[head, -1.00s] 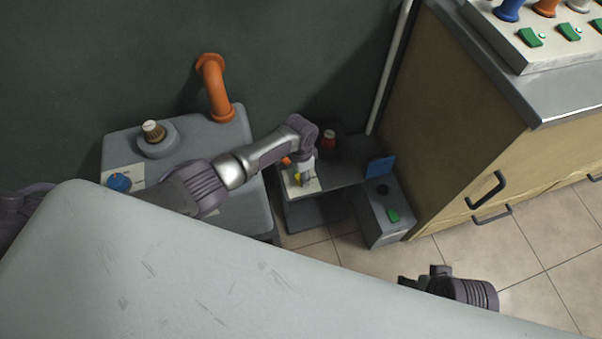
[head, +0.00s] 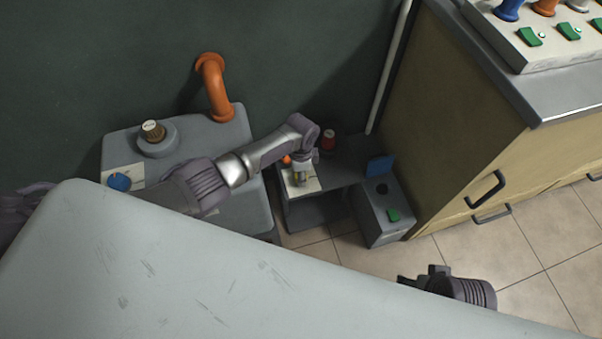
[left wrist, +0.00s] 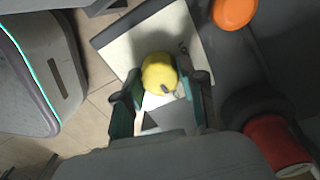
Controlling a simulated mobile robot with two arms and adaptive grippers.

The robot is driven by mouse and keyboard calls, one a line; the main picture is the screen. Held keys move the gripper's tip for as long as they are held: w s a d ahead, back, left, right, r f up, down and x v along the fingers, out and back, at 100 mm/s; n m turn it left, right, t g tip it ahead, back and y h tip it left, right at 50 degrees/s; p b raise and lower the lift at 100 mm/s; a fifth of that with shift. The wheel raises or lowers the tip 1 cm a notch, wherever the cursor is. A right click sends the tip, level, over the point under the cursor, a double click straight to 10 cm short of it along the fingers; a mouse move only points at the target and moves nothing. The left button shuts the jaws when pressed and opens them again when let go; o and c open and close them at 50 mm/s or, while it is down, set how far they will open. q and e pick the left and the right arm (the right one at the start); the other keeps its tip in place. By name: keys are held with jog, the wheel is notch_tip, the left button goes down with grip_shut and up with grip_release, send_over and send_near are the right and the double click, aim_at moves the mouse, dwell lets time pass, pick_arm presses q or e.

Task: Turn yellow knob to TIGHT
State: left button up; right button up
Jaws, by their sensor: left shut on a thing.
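The yellow knob (left wrist: 159,73) has a dark mark on its top and sits on a white label plate (left wrist: 120,45) with lettering partly hidden. In the head view the knob (head: 299,177) is small and partly covered. My left gripper (left wrist: 163,90) is shut on the knob, one finger on each side. In the head view my left gripper (head: 302,165) reaches down from above the plate. I cannot read the word TIGHT. My right gripper (head: 420,277) is over the floor at the lower right, apart from the knob; its jaw opening is unclear.
An orange round part (left wrist: 234,12) and a red knob (left wrist: 277,142) stand close to the left gripper. A grey box with a green switch (head: 394,215) is right of the low table (head: 345,172). A cabinet (head: 470,130) stands further right.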

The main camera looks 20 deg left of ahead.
pick_arm(q)
jog(key=o, duration=1.1)
jog(key=shift+o, duration=0.2)
notch_tip(320, 180, up, 12)
jog(key=shift+w, duration=0.2)
jog(key=shift+s+f, duration=0.1)
